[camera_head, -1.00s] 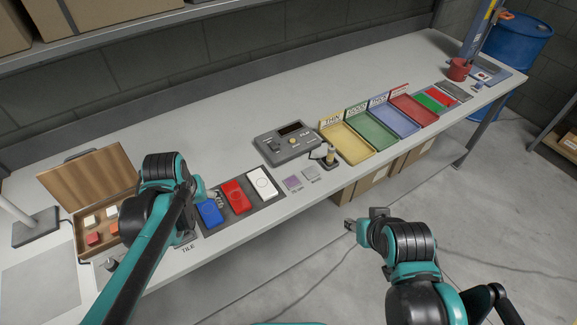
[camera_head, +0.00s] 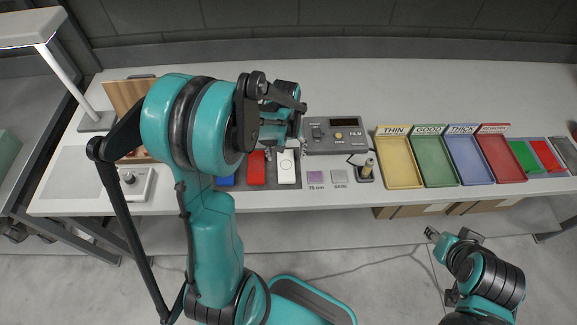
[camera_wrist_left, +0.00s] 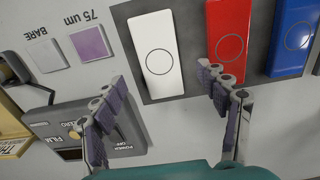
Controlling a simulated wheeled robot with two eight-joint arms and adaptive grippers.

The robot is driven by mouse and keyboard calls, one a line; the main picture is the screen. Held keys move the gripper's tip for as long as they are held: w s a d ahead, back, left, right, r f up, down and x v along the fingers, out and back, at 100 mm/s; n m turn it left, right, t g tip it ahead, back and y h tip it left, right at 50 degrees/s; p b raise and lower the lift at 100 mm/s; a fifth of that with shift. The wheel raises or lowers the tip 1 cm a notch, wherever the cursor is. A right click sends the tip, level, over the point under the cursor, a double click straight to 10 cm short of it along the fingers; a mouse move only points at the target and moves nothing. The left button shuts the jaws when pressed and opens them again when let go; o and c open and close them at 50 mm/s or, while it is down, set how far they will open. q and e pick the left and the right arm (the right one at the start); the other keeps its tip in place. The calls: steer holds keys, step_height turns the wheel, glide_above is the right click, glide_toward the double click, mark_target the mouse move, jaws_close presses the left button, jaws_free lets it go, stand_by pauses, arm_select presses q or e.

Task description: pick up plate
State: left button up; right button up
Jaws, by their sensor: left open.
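Two small square plates lie flat on the bench: a purple one labelled "75 um" (camera_head: 315,178) and a grey one labelled "BARE" (camera_head: 339,177). In the left wrist view the purple plate (camera_wrist_left: 91,43) and grey plate (camera_wrist_left: 44,54) lie left of my left gripper (camera_wrist_left: 162,85). That gripper is open and empty, its fingers spread below the white block (camera_wrist_left: 155,50), which lies beside the red block (camera_wrist_left: 228,32) and blue block (camera_wrist_left: 292,38) on a dark mat. In the head view my left gripper (camera_head: 284,142) is over the bench. My right gripper (camera_head: 431,234) is away from the bench, its jaws too small to judge.
The grey film gauge (camera_head: 338,136) stands close behind the plates. A small stand (camera_head: 366,172) is right of the grey plate, then yellow (camera_head: 398,160), green, blue and red trays. A wooden case (camera_head: 128,97) and lamp (camera_head: 95,121) stand at left.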

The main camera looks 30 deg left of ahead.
mark_target(286, 165)
arm_select(q)
step_height(286, 165, down, 4)
steer(key=shift+d+b, duration=0.1)
steer(key=shift+b, duration=0.75)
steer(key=shift+f, duration=0.45)
steer(key=shift+r, duration=0.1)
steer(key=shift+c, duration=0.9)
steer(key=c, duration=1.2)
